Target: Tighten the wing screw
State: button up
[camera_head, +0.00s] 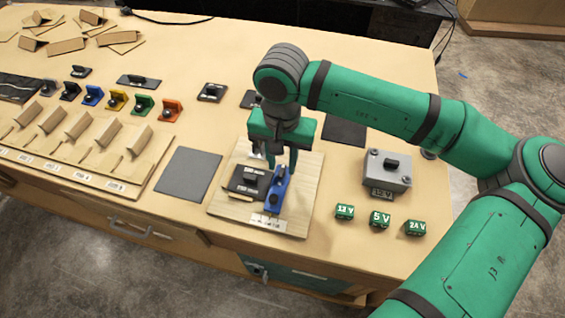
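A wooden board (229,207) lies on the bench in front of my arm. On it are a black block (245,181) with white markings and a blue part (277,193) standing close to the block's right side. A small dark knob shows low on the blue part; I cannot tell for sure which piece is the wing screw. My gripper (280,168) points down just above the upper end of the blue part. Its fingers hide what lies between them, so contact and finger opening are unclear.
A grey box labelled 15 V (387,170) and small green blocks, including one marked 5 V (380,219), stand to the right. A dark mat (188,175) and a cardboard rack (85,150) lie left. Coloured brackets (118,99) stand behind the rack.

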jog(key=shift+f, duration=0.65)
grip_shut()
